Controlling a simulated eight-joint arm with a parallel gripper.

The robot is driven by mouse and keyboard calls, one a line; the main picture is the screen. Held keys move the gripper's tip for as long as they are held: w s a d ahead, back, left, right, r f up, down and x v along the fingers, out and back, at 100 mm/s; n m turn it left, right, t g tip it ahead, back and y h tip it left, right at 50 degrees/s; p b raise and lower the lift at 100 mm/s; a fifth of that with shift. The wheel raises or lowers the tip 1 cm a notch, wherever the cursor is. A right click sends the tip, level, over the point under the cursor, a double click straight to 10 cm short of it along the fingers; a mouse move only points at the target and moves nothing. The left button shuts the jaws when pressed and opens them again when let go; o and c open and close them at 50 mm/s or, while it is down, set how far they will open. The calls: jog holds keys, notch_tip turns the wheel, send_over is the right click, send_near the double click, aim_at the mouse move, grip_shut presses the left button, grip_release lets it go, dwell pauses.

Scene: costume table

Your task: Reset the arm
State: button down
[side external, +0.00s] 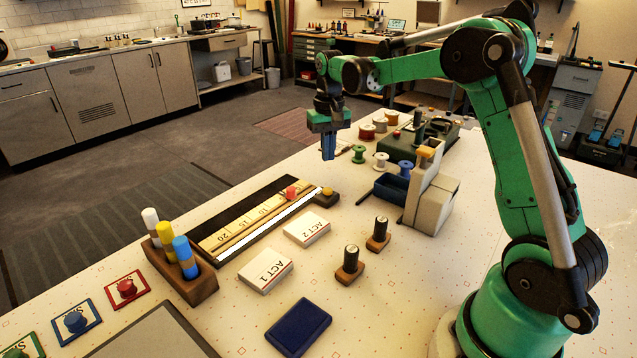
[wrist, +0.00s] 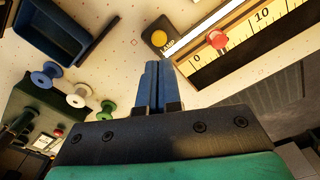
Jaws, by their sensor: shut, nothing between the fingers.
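My gripper (side external: 328,147) hangs from my green arm above the far part of the white table (side external: 375,285), fingers pointing down. Its two blue fingers are shut together with nothing between them. In the wrist view my gripper (wrist: 154,66) also shows closed and empty. It is clear of the table and touches nothing. Below and near it are several thread spools, among them a green spool (side external: 358,153) and a white spool (side external: 381,160).
A ruler board (side external: 225,238) with a red knob (side external: 291,193) lies left of my gripper. A blue bin (side external: 387,190) and a grey-white machine (side external: 431,203) stand to the right. Two card blocks, two stamps, a blue pad (side external: 299,327) and a marker holder (side external: 181,276) are nearer.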

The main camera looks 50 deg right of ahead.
jog(key=s+a+r+n+t, duration=0.3)
jog(key=s+a+r, duration=0.2)
jog(key=a, duration=0.4)
jog(key=s+a+f+n+t, duration=0.2)
jog(key=s+a+n+t, duration=0.1)
jog(key=s+a, duration=0.3)
jog(key=shift+s+a+t, duration=0.4)
jog(key=shift+s+t, duration=0.2)
jog(key=shift+s, duration=0.1)
